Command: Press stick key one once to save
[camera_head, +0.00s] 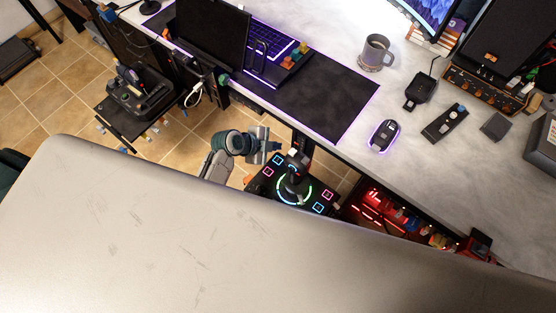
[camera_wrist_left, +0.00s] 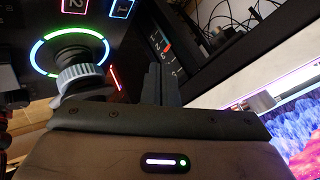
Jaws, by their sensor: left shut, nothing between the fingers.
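The flight stick (camera_head: 293,180) stands on a dark base with a glowing ring and several lit blue and pink square keys. In the left wrist view, the blue key marked 1 (camera_wrist_left: 122,8) is at the top edge, partly cut off, beside a pink key marked 2 (camera_wrist_left: 75,5). The stick's ring and lower collar (camera_wrist_left: 80,75) are at left. My left gripper (camera_head: 276,147) is beside the far-left corner of the base; its closed, empty fingers (camera_wrist_left: 161,84) also show in the wrist view. I cannot tell its height above the keys. My right gripper is out of view.
The desk (camera_head: 350,165) with a dark mat, mouse (camera_head: 384,135) and mug (camera_head: 376,50) lies just beyond the stick. A red-lit box (camera_head: 380,208) stands right of the base. Another control unit (camera_head: 140,90) is at left. Tiled floor shows below.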

